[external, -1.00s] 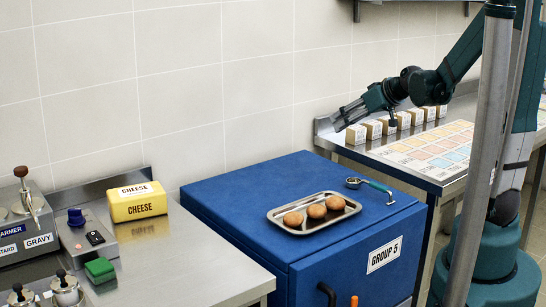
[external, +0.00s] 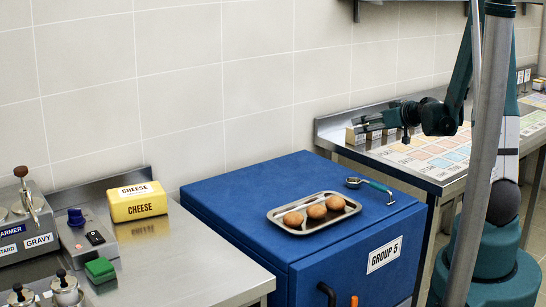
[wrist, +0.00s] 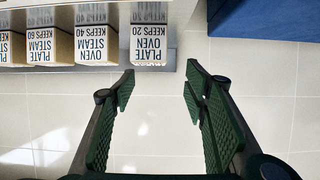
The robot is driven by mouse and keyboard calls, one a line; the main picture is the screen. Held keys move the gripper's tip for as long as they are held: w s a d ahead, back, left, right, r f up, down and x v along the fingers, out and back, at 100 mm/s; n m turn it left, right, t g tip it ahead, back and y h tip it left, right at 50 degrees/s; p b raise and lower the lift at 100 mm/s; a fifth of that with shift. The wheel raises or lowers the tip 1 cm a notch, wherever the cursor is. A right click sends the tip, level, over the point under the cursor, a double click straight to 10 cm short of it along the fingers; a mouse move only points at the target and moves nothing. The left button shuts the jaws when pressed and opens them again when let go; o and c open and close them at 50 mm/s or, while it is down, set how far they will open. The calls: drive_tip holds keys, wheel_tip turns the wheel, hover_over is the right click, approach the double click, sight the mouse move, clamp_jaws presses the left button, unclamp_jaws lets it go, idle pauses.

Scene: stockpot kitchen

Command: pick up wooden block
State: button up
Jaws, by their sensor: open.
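A row of wooden blocks with white printed labels stands on the steel counter by the wall. In the wrist view several show at the top; the one at the row's end, a wooden block (wrist: 150,42) marked "PLATE OVEN KEEPS 20", is ahead of the gap between my fingers. In the external view the end block (external: 354,136) shows beside my gripper (external: 365,122), which partly hides the row. My gripper (wrist: 160,78) is open and empty in the wrist view, its fingertips apart from the block.
Colored cards (external: 440,150) cover the counter. The tiled wall (external: 260,80) is close behind the blocks.

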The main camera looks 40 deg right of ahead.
sight(350, 138)
drive_tip(key=shift+d+f, duration=0.2)
drive_tip(key=shift+d, duration=0.3)
drive_tip(key=shift+d+f, duration=0.2)
drive_tip(key=shift+d, duration=0.25)
drive_tip(key=shift+x, duration=1.3)
drive_tip(key=shift+b, duration=0.3)
drive_tip(key=shift+b+x, duration=0.75)
drive_tip(key=shift+x, duration=1.8)
drive_tip(key=shift+c, duration=0.7)
drive_tip(key=c, duration=0.6)
